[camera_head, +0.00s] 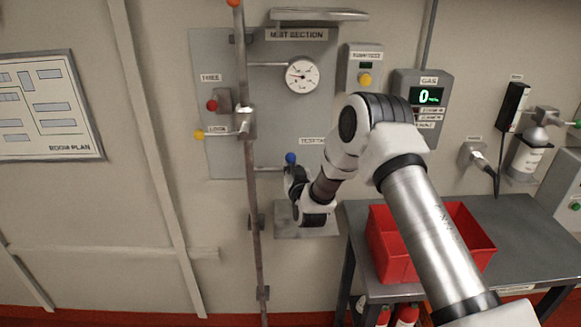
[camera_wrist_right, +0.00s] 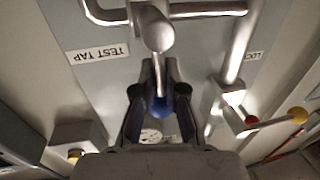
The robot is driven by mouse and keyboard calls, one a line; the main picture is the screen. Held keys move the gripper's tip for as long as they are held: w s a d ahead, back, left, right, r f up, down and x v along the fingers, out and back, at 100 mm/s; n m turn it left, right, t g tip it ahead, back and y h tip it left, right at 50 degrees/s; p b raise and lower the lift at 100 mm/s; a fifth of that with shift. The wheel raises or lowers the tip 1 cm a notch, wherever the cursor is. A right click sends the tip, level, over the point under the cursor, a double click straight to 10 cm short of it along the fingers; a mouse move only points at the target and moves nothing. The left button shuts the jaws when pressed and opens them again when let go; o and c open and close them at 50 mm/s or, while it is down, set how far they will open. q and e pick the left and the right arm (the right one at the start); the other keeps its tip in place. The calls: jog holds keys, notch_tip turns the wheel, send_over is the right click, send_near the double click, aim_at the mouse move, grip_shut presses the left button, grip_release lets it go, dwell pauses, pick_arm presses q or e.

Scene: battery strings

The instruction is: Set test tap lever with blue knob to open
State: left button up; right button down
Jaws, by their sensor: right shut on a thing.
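The test tap's blue knob (camera_head: 290,158) shows on the grey wall panel, just above my right gripper (camera_head: 292,178). In the right wrist view the blue knob (camera_wrist_right: 160,108) lies between the two dark fingers of my right gripper (camera_wrist_right: 159,82), which is shut on the lever at the knob. The metal tap body (camera_wrist_right: 152,32) is ahead of the fingertips, beside the TEST TAP label (camera_wrist_right: 98,53). My left gripper is not in view.
A vertical pipe (camera_head: 252,200) runs left of the tap, with red (camera_head: 212,105) and yellow (camera_head: 199,134) knobs nearby. A pressure gauge (camera_head: 302,74) is above. A red bin (camera_head: 381,250) stands on the grey table (camera_head: 520,225) at right, below my arm.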

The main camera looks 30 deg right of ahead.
jog(key=s+d+f+m+h+b, duration=0.1)
jog(key=d+f+m+h+b, duration=0.1)
jog(key=m+b, duration=0.8)
jog(key=s+d+f+m+h+b, duration=0.1)
jog(key=d+f+m+h+b, duration=0.1)
jog(key=m+b, duration=0.8)
jog(key=shift+s+f+h+b, duration=0.25)
jog(key=shift+f+b, duration=0.2)
jog(key=shift+b, duration=4.3)
jog(key=shift+m, duration=0.3)
jog(key=c, duration=1.2)
grip_release()
